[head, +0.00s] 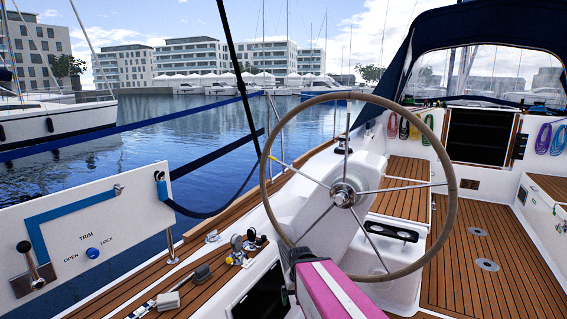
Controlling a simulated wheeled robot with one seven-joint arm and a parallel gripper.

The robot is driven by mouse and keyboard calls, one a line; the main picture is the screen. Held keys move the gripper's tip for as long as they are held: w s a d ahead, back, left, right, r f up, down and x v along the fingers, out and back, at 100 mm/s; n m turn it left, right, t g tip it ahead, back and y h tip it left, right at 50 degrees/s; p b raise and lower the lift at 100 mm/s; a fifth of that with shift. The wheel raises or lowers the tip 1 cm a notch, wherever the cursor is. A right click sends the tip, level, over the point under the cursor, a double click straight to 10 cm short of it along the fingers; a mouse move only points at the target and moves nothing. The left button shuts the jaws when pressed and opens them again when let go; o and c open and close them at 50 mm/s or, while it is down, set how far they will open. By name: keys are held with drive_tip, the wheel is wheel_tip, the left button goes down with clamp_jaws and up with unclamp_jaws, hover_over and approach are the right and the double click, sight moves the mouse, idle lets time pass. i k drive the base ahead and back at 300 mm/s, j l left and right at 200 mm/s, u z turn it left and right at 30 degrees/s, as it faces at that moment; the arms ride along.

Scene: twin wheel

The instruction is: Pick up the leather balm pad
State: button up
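I cannot single out the leather balm pad with certainty. A small dark grey block (202,272) and a paler grey block (168,300) lie along a rail on the teak side deck at the lower left; either may be a deck fitting. A pink part with a white stripe rises from the bottom edge, and its dark end (304,256) overlaps the lower left of the steering wheel. This looks like my arm and gripper. No fingers show clearly, and I see nothing held. Whether it touches the wheel rim is unclear.
The large steering wheel (264,178) stands upright in front of the white pedestal (300,204). A white TRIM panel (78,238) with a lever stands at left. Metal fittings (240,248) sit on the side deck. The teak cockpit floor (485,290) at right is clear.

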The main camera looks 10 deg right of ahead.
sight(203, 274)
drive_tip(key=i+l+u, duration=0.15)
drive_tip(key=u, duration=0.3)
drive_tip(key=i+l+u, duration=0.1)
drive_tip(key=l+u, duration=0.2)
drive_tip(key=u, duration=0.15)
drive_tip(key=i+l+u, duration=0.1)
drive_tip(key=l+u, duration=0.15)
drive_tip(key=u, duration=0.2)
